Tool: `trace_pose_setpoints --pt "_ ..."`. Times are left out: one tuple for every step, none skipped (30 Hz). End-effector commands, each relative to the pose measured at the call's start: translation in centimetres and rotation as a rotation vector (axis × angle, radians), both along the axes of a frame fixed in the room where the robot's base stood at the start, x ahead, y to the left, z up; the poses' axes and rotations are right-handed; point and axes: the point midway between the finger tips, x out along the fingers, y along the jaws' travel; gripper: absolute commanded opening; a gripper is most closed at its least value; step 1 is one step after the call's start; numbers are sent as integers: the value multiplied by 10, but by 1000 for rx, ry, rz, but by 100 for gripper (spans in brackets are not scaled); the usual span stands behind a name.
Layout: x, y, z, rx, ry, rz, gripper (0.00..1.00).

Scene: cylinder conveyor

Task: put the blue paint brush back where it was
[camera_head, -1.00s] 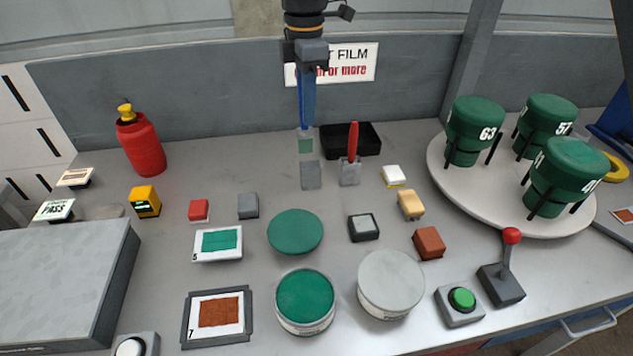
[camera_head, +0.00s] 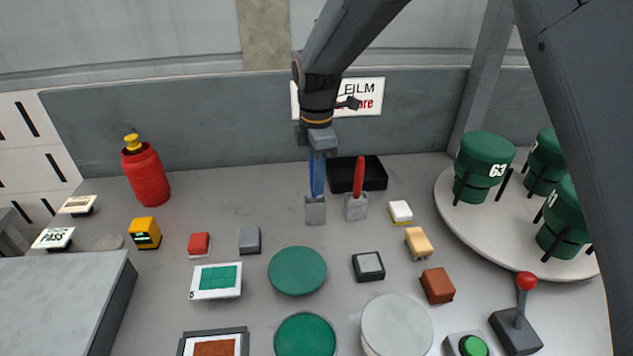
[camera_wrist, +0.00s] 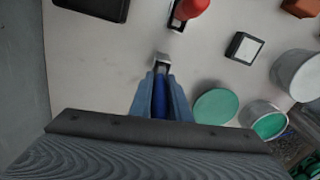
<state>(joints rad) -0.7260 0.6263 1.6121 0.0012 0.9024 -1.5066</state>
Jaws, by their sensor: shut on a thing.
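The blue paint brush (camera_head: 317,180) stands upright, its lower end in a small grey holder (camera_head: 315,211) left of the red brush's holder. My gripper (camera_head: 318,155) is shut on the top of the blue handle. In the wrist view my gripper (camera_wrist: 161,95) has the blue brush (camera_wrist: 160,96) between its fingers, and the grey holder (camera_wrist: 163,62) shows just beyond them. The brush's bristles are hidden, so I cannot tell how deep it sits.
A red brush (camera_head: 359,176) stands in a grey holder (camera_head: 356,207) close on the right. A black tray (camera_head: 375,176) lies behind it. A turntable (camera_head: 463,216) with green canisters is at right.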

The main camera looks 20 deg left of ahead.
Motion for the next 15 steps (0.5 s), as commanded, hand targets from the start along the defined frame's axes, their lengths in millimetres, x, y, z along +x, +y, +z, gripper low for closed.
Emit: trace_pose_setpoints --pt "-1 -1 -7 -3 4 0 0" --pt "-1 -1 -10 -2 3 0 0" --pt "-1 -1 -13 -1 2 0 0" --pt "-1 0 -14 -1 1 0 0" --pt "0 0 -15 -1 1 0 0" --pt "0 0 -15 0 0 0 0" --pt "0 0 -15 0 0 0 0" --pt "0 0 -15 0 0 0 0" --pt "0 0 -15 0 0 0 0" --pt "0 0 -15 -1 1 0 0" --pt "0 0 -15 -1 1 0 0" --pt "0 0 -16 -1 1 0 0" --pt "0 0 -17 -1 1 0 0" --pt "0 0 -18 -1 1 0 0" --pt "0 0 -18 -1 1 0 21"
